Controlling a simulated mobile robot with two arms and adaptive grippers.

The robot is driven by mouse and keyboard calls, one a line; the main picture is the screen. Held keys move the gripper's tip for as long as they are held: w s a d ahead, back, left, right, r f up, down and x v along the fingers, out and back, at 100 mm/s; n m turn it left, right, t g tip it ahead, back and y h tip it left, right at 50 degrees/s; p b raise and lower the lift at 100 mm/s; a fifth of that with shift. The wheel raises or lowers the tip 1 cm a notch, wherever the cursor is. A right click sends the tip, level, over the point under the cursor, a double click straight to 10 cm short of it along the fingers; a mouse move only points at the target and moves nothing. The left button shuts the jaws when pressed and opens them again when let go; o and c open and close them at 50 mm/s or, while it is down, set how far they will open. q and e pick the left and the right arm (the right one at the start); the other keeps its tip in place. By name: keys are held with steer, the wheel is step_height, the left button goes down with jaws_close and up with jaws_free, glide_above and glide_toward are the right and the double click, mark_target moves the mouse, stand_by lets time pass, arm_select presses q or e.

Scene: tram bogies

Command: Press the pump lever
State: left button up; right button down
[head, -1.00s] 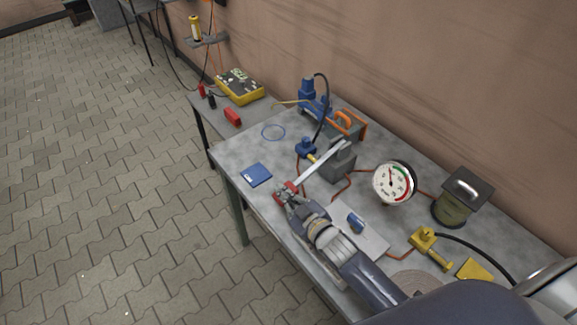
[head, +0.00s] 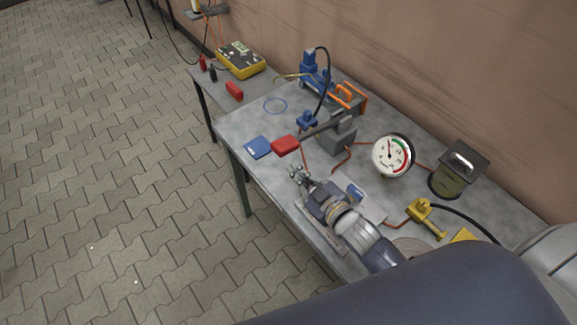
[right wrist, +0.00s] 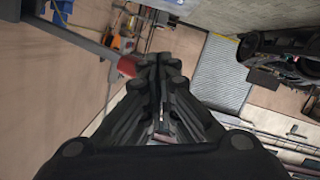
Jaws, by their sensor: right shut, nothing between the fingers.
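The pump lever (head: 318,129) is a grey bar with a red grip (head: 285,145). It runs from the grey pump body (head: 339,138) on the bench out to the left. My right gripper (head: 296,173) is shut and empty, just below the red grip in the head picture, with a visible gap between them. In the right wrist view the red grip (right wrist: 127,66) lies just left of my shut fingertips (right wrist: 158,62), and the bar runs up and left from it. Whether they touch there, I cannot tell. My left gripper is not in view.
On the grey bench (head: 245,125) stand a round pressure gauge (head: 392,155), a dark lamp-like canister (head: 458,170) and a yellow fitting (head: 425,213). A blue booklet (head: 257,147) lies beside the red grip. A yellow device (head: 240,60) is on the side table.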

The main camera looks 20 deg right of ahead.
steer(key=v, duration=0.3)
steer(key=shift+a+r, duration=0.1)
stand_by(0.8)
